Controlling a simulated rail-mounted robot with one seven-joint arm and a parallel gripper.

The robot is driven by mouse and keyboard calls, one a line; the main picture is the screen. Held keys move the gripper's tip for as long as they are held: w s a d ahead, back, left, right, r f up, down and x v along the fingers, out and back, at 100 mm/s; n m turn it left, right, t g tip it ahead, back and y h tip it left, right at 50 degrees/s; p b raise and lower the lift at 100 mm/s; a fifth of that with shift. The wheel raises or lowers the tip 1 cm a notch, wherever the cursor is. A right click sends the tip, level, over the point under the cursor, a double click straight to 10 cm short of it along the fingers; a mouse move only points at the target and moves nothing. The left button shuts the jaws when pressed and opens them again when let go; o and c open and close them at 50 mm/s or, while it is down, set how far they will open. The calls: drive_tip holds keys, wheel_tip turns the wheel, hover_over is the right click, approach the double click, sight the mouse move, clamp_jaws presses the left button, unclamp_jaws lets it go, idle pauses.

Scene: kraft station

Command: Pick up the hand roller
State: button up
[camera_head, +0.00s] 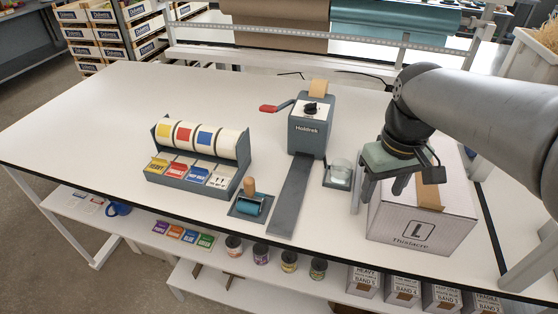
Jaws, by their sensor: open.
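The hand roller (249,201) has a wooden handle standing up and a teal roller. It rests on a small dark tray (235,211) near the table's front edge, just right of the label rack.
The tape dispenser (308,128) with its long grey plate stands between the roller and my gripper, beside a small clear cup (340,172). The label roll rack (200,155) stands left of the roller. The white box (425,218) is at right. The table's left side (85,130) is clear.

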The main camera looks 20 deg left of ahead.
drive_tip(key=w+a+r+n, duration=0.1)
drive_tip(key=a+n, duration=0.2)
drive_tip(key=a, duration=0.6)
drive_tip(key=w+a+r+n, duration=0.2)
drive_tip(key=a+n, duration=0.1)
drive_tip(key=a, duration=0.6)
drive_tip(key=n, duration=0.4)
hover_over(251, 197)
drive_tip(key=a, duration=0.2)
drive_tip(key=f, duration=1.1)
drive_tip(key=shift+w+f, duration=0.15)
drive_tip(key=shift+w, duration=0.05)
drive_tip(key=f, duration=0.1)
drive_tip(key=d+f+p, duration=0.1)
drive_tip(key=f, duration=0.2)
drive_tip(key=shift+w+d+f+p, duration=0.15)
drive_tip(key=shift+d+f+p, duration=0.1)
drive_tip(key=shift+f+p, duration=0.15)
drive_tip(key=shift+f, duration=0.25)
clamp_jaws()
